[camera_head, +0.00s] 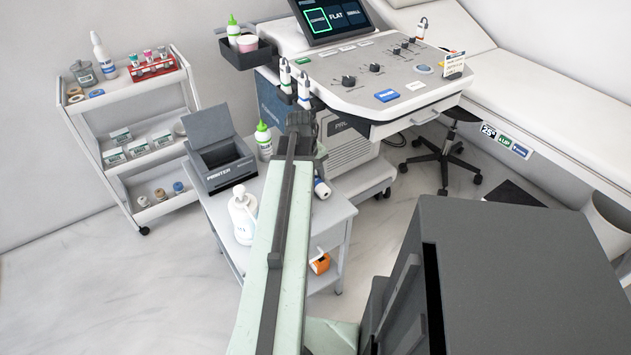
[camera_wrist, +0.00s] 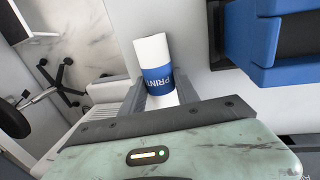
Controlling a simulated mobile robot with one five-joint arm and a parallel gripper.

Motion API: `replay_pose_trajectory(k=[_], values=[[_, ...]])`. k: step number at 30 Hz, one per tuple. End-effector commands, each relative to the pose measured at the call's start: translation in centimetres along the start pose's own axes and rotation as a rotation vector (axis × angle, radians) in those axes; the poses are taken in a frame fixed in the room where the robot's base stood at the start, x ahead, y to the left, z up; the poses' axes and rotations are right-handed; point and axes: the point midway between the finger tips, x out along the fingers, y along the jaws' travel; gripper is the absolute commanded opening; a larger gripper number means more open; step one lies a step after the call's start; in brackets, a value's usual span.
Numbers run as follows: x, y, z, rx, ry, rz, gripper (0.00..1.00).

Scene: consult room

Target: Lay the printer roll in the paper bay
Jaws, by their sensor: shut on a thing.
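The printer roll (camera_wrist: 153,50) is white with a blue printed band, and sits between the two jaws of my gripper (camera_wrist: 160,92) in the wrist view. My gripper is shut on it, with the white end sticking out beyond the jaws. In the head view the roll (camera_head: 322,188) shows just right of my arm, over the right side of the small trolley; my arm hides most of the gripper there. The printer (camera_head: 221,176) stands on the trolley's left back corner with its dark lid raised. Its paper bay (camera_head: 222,154) is open at the top, left of the roll.
A white pump bottle (camera_head: 243,216) stands in front of the printer, and a green-capped bottle (camera_head: 263,142) stands to its right. The ultrasound console (camera_head: 365,75) rises behind. A shelf cart (camera_head: 125,92) stands at left.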

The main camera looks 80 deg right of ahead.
Motion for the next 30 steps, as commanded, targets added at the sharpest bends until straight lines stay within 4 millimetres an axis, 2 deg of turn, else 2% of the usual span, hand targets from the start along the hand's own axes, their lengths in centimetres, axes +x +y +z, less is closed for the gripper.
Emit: replay_pose_trajectory(k=[5, 16, 19, 25, 28, 30], values=[[-1.7, 0.4, 0.0, 0.0, 0.0, 0.0, 0.0], [-9.1, 1.8, 0.0, 0.001, 0.0, 0.0, 0.0], [-10.0, 2.0, 0.0, 0.001, 0.0, 0.0, 0.0], [-10.3, 2.0, 0.0, 0.001, 0.0, 0.0, 0.0], [-11.8, 2.3, 0.0, 0.001, 0.0, 0.0, 0.0], [-13.5, 2.7, 0.0, 0.001, 0.0, 0.0, 0.0]])
